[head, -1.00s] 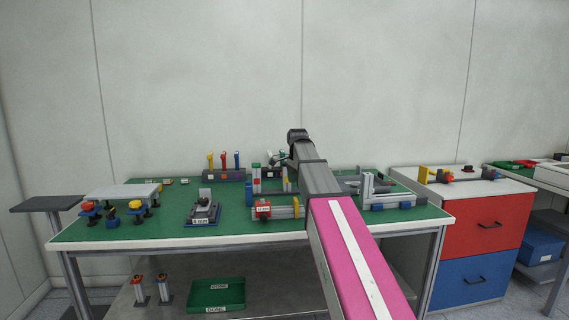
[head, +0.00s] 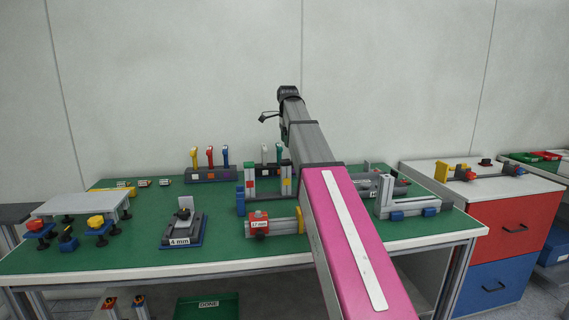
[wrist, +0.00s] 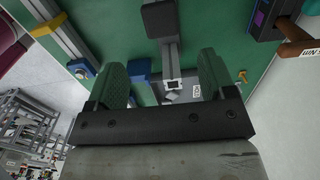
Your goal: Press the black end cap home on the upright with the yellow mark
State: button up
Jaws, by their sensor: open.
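My gripper (wrist: 161,66) is open, its two green fingers apart with nothing held between them. Beyond them in the wrist view, a dark square block (wrist: 160,17) sits at the end of a grey bar (wrist: 171,57); whether it is the black end cap I cannot tell. In the head view a small frame stands mid-table. Its right upright (head: 286,181) has a yellow mark, and its left upright (head: 249,178) has green and red marks. My arm hides part of the table behind it. My gripper is above the table's back part.
A clamp block labelled 17 mm (head: 261,223) lies in front of the frame. A 4 mm fixture (head: 183,225) stands to its left, and a tool rack (head: 213,174) behind. A grey profile piece (head: 412,200) is at right. Green table (head: 110,243) is clear at front left.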

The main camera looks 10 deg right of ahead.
aim_at(286, 160)
jog(key=f, duration=0.9)
jog(key=shift+w+a+f, duration=0.15)
jog(key=shift+a+f, duration=0.05)
jog(key=shift+f, duration=0.05)
jog(key=c, duration=1.1)
jog(key=shift+o, duration=0.2)
jog(key=shift+r, duration=0.1)
